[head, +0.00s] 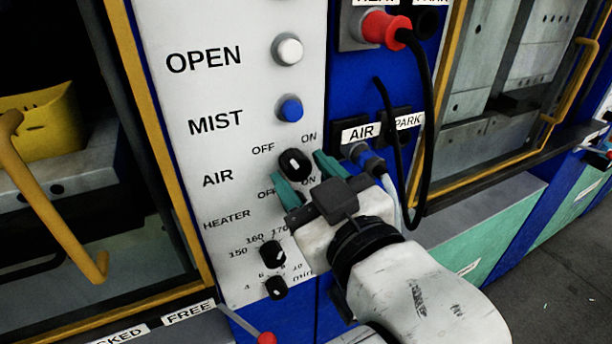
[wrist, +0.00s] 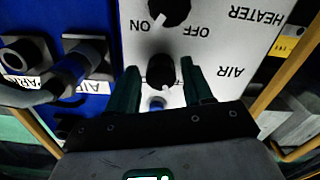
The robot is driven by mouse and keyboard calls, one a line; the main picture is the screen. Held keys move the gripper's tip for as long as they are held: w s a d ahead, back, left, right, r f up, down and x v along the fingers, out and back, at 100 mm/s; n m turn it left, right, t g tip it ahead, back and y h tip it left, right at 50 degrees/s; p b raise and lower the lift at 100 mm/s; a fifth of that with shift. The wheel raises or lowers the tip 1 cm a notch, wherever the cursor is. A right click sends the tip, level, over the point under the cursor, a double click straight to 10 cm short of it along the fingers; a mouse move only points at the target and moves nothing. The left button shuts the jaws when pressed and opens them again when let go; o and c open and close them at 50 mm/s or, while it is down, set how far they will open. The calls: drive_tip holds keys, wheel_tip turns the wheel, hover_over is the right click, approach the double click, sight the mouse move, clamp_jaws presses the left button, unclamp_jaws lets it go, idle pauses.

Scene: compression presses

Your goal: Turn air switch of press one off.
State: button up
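The black AIR knob (head: 295,164) is on the white panel (head: 215,90) of the press, below the MIST button, with OFF at its upper left and ON at its upper right. It has a white mark, but I cannot tell firmly which label it points to. My gripper (head: 308,178) is open, with one green finger to the lower left of the knob and one to its right. In the wrist view, which is upside down, the AIR knob (wrist: 161,72) lies between the two fingertips (wrist: 160,68). I see gaps beside it; contact is not clear.
The HEATER knob (wrist: 170,10) is close by, hidden behind my gripper in the head view. The blue MIST button (head: 291,110) and white OPEN button (head: 288,49) are above. A black cable (head: 430,110) and AIR connector (head: 369,160) are at right. A yellow handle (head: 50,215) is at left.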

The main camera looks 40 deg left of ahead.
drive_tip(key=shift+o, duration=0.6)
drive_tip(key=p+v, duration=0.7)
drive_tip(key=v, duration=0.3)
drive_tip(key=shift+d, duration=0.35)
drive_tip(key=shift+s, duration=0.1)
